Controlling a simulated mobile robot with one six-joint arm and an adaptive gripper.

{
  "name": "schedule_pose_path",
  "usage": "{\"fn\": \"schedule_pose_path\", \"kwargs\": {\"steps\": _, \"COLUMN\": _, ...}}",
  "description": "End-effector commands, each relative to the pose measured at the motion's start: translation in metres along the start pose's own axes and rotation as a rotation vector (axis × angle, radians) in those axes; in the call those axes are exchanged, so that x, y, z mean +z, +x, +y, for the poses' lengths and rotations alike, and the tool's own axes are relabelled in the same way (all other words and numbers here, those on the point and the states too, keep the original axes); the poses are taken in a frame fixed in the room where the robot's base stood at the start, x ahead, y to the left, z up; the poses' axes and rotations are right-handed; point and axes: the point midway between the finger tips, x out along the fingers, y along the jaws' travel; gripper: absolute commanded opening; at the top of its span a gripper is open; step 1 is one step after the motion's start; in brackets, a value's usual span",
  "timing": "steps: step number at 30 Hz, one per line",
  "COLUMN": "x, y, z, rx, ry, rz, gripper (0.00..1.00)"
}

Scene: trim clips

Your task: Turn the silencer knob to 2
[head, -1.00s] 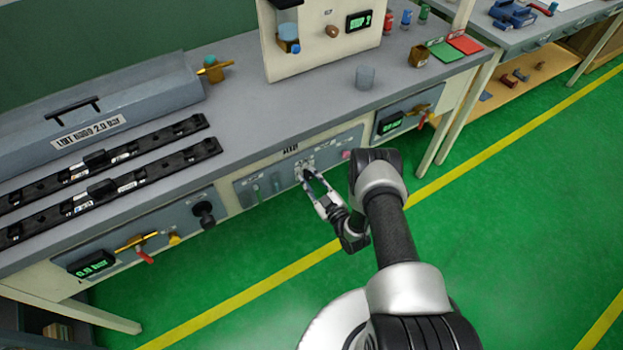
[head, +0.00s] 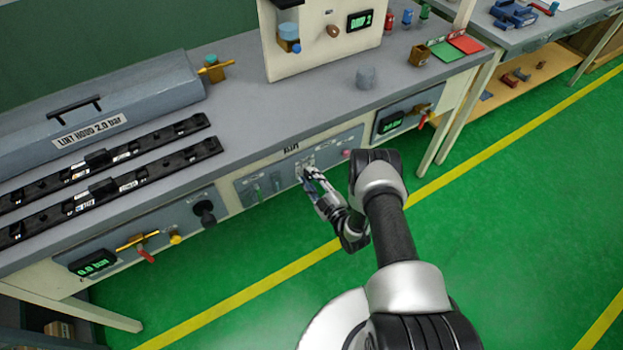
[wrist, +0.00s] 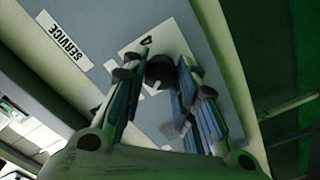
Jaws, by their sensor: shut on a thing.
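The knob (wrist: 160,72) is a dark round knob on a pale square plate (wrist: 172,38) in the wrist view. My gripper (wrist: 160,84) is shut on it, with one finger on each side. In the head view my gripper (head: 309,176) reaches to the grey front panel (head: 262,187) under the bench top. There the fingers hide most of the knob. A dark mark shows on the plate above the knob in the wrist view; the other scale marks are hidden or too small to read. The knob's pointer cannot be made out.
A "SERVICE" label (wrist: 65,41) is beside the plate. A black knob (head: 204,212) is on the left panel. The green floor (head: 480,230) in front is clear.

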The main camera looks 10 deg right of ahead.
Motion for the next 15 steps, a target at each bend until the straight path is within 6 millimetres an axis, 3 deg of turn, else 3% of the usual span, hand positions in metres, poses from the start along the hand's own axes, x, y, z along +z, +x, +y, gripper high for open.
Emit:
{"fn": "schedule_pose_path", "kwargs": {"steps": 4, "x": 0.0008, "y": -0.0007, "z": -0.0006, "rx": -0.001, "ry": 0.002, "rz": -0.002, "gripper": 0.03}}
{"fn": "schedule_pose_path", "kwargs": {"steps": 5, "x": 0.0008, "y": -0.0007, "z": -0.0006, "rx": -0.001, "ry": 0.002, "rz": -0.002, "gripper": 0.28}}
{"fn": "schedule_pose_path", "kwargs": {"steps": 15, "x": 0.0003, "y": -0.0002, "z": -0.0002, "rx": 0.000, "ry": 0.002, "rz": -0.001, "gripper": 0.47}}
